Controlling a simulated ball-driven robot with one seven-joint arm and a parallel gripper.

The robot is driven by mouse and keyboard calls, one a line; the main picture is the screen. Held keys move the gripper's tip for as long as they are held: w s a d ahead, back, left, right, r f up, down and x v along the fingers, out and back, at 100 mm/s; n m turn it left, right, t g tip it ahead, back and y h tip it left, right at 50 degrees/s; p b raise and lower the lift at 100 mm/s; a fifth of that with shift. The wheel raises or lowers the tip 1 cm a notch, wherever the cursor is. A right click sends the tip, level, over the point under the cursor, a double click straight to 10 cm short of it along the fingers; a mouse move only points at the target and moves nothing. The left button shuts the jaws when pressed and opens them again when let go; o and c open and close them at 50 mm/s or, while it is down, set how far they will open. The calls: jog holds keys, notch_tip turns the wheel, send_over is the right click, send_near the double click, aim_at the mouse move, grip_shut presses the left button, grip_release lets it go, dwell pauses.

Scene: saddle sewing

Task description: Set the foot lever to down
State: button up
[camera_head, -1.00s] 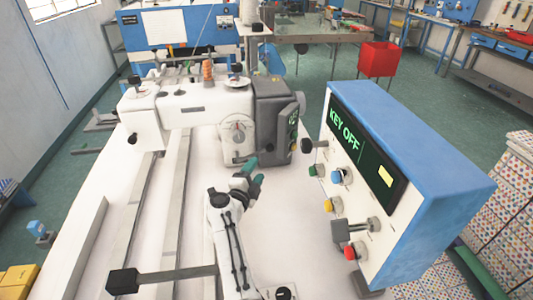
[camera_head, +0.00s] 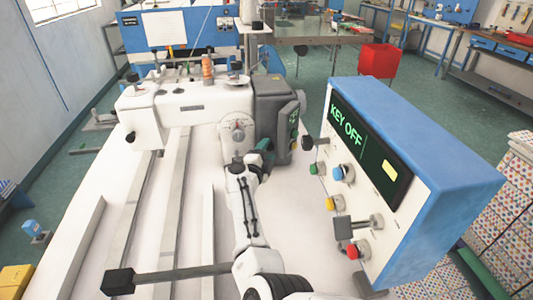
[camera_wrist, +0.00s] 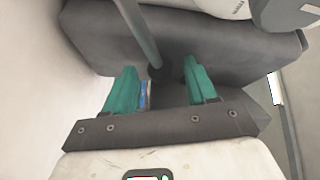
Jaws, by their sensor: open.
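My gripper (camera_head: 262,150) is at the right part of the white sewing machine (camera_head: 180,108), beside its dark grey end housing (camera_head: 275,105). In the wrist view its two green fingers (camera_wrist: 160,66) are open and apart. A thin grey rod with a dark round end (camera_wrist: 157,71) shows between the fingertips, with a gap to each side; it may be the foot lever, but I cannot tell its setting. A dark grey surface (camera_wrist: 90,40) lies behind it. In the head view my gripper and wrist hide this spot.
A blue and white control box (camera_head: 440,165) stands close on the right, reading KEY OFF, with buttons and a grey-blocked lever (camera_head: 344,228). A bar with a black block (camera_head: 118,282) crosses the front left.

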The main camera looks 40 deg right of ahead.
jog(key=shift+c, duration=0.3)
grip_shut()
dwell(0.3)
